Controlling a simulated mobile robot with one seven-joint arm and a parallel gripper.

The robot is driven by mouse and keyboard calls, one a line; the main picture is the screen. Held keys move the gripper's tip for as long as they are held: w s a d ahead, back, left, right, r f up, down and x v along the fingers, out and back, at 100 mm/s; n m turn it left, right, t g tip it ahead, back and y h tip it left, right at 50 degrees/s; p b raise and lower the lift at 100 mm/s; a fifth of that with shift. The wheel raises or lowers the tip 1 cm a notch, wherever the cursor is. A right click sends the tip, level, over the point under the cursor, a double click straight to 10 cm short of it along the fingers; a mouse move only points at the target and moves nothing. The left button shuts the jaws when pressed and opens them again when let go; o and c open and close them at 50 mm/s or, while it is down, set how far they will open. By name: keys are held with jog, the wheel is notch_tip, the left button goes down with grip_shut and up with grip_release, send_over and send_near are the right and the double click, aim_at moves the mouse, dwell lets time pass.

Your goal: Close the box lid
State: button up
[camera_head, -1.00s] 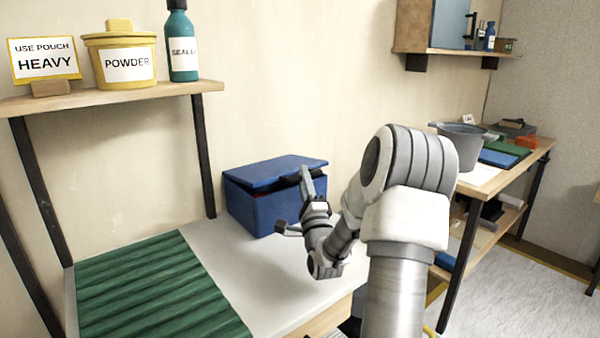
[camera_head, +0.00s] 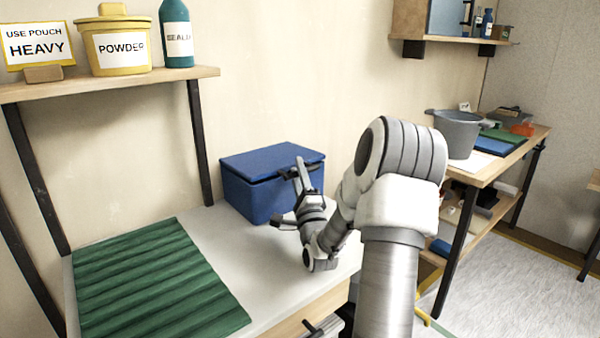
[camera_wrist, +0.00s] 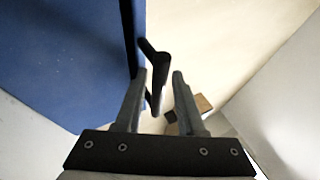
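The blue box (camera_head: 262,202) stands on the white tabletop against the wall. Its blue lid (camera_head: 268,161) is nearly level, with only a thin dark seam visible along the front. My gripper (camera_head: 291,197) is at the box's front right, with one finger up near the lid's edge. In the wrist view, the blue box surface (camera_wrist: 65,60) fills the left side. My gripper's fingers (camera_wrist: 159,76) are apart there, with a black handle-like part (camera_wrist: 153,72) showing between and beyond their tips. Whether they touch it is unclear. My gripper and forearm hide the box's front right corner.
A green ribbed mat (camera_head: 155,285) lies on the left of the table. A shelf (camera_head: 110,87) above it holds a yellow powder pot (camera_head: 118,45), a teal bottle (camera_head: 177,35) and a sign. A side table with a grey bucket (camera_head: 460,135) stands at right.

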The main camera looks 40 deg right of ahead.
jog(key=shift+s+d+f, duration=0.1)
jog(key=shift+s+d, duration=0.05)
jog(key=shift+d, duration=0.1)
jog(key=shift+s+a+f, duration=0.1)
jog(key=shift+s+a, duration=0.05)
jog(key=s+a, duration=0.5)
jog(key=s, duration=0.6)
jog(key=shift+s+a, duration=0.15)
jog(key=shift+a, duration=0.2)
